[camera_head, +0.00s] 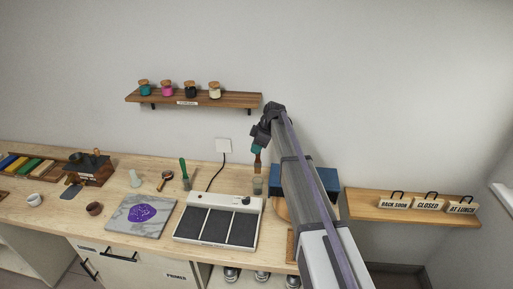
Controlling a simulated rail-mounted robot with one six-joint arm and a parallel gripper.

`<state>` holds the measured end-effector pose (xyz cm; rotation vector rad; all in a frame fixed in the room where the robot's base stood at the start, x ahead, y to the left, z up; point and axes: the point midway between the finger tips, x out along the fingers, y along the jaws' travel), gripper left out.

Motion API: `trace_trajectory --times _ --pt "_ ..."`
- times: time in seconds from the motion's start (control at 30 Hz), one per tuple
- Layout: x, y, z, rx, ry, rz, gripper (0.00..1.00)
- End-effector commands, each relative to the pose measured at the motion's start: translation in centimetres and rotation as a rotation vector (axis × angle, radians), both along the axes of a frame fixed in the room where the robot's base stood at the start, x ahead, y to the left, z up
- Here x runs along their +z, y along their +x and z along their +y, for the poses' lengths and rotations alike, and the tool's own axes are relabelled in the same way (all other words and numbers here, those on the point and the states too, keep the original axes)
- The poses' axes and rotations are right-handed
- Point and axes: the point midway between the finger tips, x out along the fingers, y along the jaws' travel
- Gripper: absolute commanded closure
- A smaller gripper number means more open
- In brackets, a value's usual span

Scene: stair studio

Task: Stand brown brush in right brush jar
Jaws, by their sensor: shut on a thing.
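My gripper (257,149) is shut on the brown brush (257,163), which hangs upright below it. The right brush jar (257,186) is a small grey-green jar on the bench, directly below the brush in the picture. The brush's lower end appears at or just above the jar's mouth; I cannot tell whether it is inside. A green brush (183,167) stands tilted in another jar (187,184) to the left. My arm hides the bench to the right of the right jar.
A white device with dark panels (218,221) lies in front of the jars, its black cable rising to the wall. A blue box (323,183) stands partly behind my arm. A wooden shelf (228,100) with several corked jars hangs above.

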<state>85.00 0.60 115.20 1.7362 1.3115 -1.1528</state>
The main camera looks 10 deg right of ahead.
Motion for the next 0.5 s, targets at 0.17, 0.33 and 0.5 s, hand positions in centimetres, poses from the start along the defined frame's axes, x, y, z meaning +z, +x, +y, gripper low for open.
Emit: trace_trajectory --times 0.17,0.33,0.5 --pt "-2.5 0.0 0.0 0.000 0.000 0.000 1.00" --pt "-4.3 0.0 0.0 0.000 0.000 0.000 1.00" --pt "-6.0 0.0 0.0 0.000 0.000 0.000 1.00"
